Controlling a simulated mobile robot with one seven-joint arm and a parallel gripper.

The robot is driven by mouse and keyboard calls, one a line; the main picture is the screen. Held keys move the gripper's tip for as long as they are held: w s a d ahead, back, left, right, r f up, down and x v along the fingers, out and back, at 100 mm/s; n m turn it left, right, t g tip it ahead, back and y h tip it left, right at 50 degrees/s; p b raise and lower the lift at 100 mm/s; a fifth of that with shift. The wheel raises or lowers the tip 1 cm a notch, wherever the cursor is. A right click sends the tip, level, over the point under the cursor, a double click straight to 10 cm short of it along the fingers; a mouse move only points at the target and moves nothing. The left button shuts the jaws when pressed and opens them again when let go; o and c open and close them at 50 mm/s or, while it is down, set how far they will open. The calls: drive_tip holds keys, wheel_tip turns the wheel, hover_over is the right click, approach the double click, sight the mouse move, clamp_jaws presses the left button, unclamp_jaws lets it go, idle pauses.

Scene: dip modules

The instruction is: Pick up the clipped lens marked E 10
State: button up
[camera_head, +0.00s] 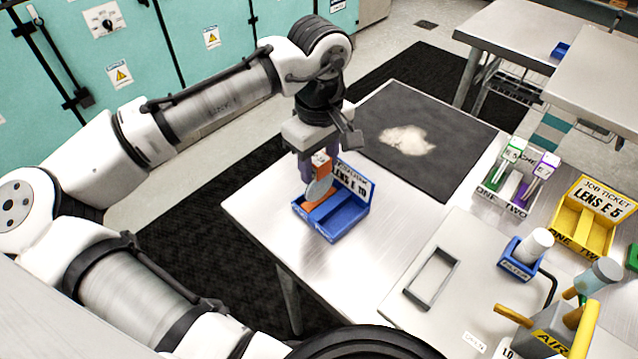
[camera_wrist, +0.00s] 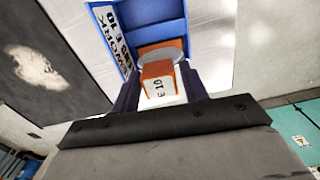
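The clipped lens marked E 10 has an orange clip with a white label (camera_wrist: 160,88) and a round grey glass, which also shows in the head view (camera_head: 319,188). My gripper (camera_head: 319,160) points down over the blue tray. Its dark fingers, also in the wrist view (camera_wrist: 160,84), lie against both sides of the clip and appear shut on it. The blue job ticket tray (camera_head: 345,223), with a card reading LENS E 10, is under the lens. An orange piece (camera_head: 325,207) shows in the tray below the glass. I cannot tell whether the lens still touches the tray.
A dark mat (camera_head: 450,165) with a pale patch lies behind the tray. To the right are a white tray (camera_head: 490,197) with green and purple clips, a yellow LENS E 5 tray (camera_head: 568,240), a blue filter holder (camera_head: 521,262) and a grey frame (camera_head: 416,297). The table's left edge is close.

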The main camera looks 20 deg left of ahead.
clamp_jaws()
